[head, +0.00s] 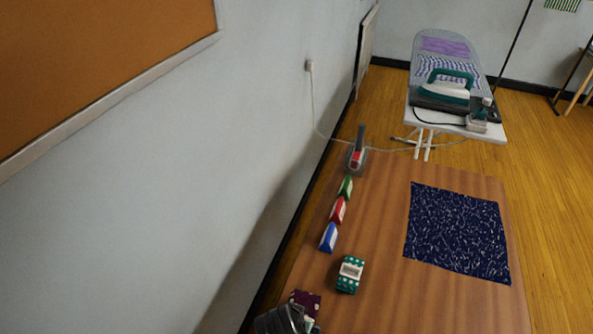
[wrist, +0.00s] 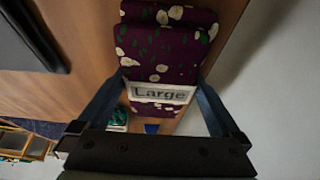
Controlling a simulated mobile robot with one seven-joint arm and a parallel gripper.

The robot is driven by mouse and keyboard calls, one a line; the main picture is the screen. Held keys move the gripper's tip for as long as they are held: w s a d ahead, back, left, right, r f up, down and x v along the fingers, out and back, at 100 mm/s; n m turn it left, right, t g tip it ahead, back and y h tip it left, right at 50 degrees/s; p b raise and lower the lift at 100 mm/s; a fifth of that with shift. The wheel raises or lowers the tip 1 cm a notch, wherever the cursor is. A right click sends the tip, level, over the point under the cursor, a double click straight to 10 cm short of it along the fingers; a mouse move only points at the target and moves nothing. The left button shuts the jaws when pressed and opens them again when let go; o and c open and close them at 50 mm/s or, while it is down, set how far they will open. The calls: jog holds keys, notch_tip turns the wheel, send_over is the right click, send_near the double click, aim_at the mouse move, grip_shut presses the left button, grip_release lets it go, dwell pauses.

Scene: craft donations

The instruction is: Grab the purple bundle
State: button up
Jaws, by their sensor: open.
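The purple bundle (wrist: 165,45) is dark purple fabric with cream and green spots and a white band marked "Large". In the wrist view it fills the upper middle. My gripper (wrist: 161,88) is open, with one finger on each side of the bundle near its label band. I cannot tell whether the fingers touch it. In the head view the bundle (head: 307,299) is at the near left of the wooden table, partly hidden by my gripper (head: 290,320).
A teal dotted bundle (head: 348,274) lies just beyond. Blue (head: 328,237), red (head: 338,210) and green (head: 346,188) blocks line the table's left side, near the wall. A navy flecked cloth (head: 457,232) lies at right. An ironing board (head: 421,95) with an iron stands behind.

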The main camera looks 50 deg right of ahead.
jog(key=shift+r, duration=0.1)
jog(key=c, duration=1.2)
